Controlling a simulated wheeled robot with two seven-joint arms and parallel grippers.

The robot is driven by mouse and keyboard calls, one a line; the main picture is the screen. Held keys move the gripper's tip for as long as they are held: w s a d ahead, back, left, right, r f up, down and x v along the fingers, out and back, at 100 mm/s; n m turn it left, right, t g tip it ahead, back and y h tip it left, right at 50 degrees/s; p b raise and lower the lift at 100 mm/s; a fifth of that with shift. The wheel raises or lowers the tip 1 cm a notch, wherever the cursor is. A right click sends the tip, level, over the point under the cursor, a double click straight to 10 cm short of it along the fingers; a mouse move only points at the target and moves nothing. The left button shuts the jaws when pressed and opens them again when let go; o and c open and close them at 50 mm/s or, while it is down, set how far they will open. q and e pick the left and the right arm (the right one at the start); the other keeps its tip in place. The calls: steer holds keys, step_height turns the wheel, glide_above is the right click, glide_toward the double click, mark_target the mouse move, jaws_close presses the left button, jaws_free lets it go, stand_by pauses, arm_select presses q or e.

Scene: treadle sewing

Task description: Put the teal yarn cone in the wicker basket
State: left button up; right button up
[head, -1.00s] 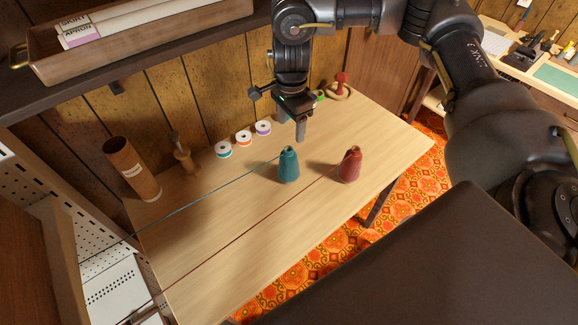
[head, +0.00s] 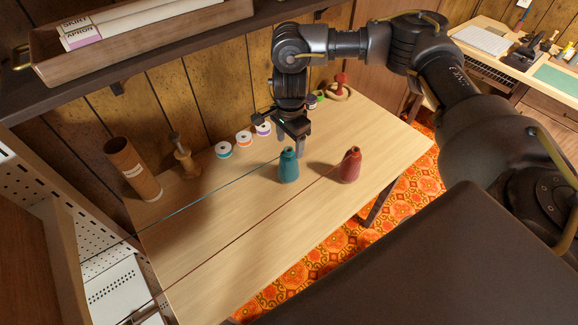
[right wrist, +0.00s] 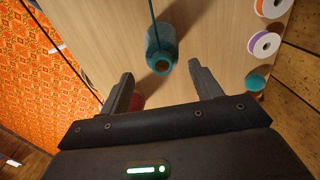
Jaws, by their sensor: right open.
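The teal yarn cone (head: 288,166) stands upright on the wooden table, with a teal thread running from it to the left. My right gripper (head: 301,146) is open and empty, low over the table just behind and beside the cone. In the right wrist view the teal cone (right wrist: 161,48) lies ahead of the gripper (right wrist: 158,82), roughly in line with the gap between the fingers, and not between them. The wicker basket is not in view. My left gripper is not in view.
A red yarn cone (head: 350,165) stands right of the teal one, with its own thread. Behind are several ribbon spools (head: 243,138), a wooden spindle (head: 184,155) and a cardboard tube (head: 132,168). A shelf (head: 150,75) overhangs the back. The table's front is clear except for threads.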

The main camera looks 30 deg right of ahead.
mark_target(288, 149)
steer(key=f, duration=0.4)
steer(key=shift+w+a+f, duration=0.1)
steer(key=shift+w+f, duration=0.1)
jaws_close()
steer(key=shift+r, duration=0.1)
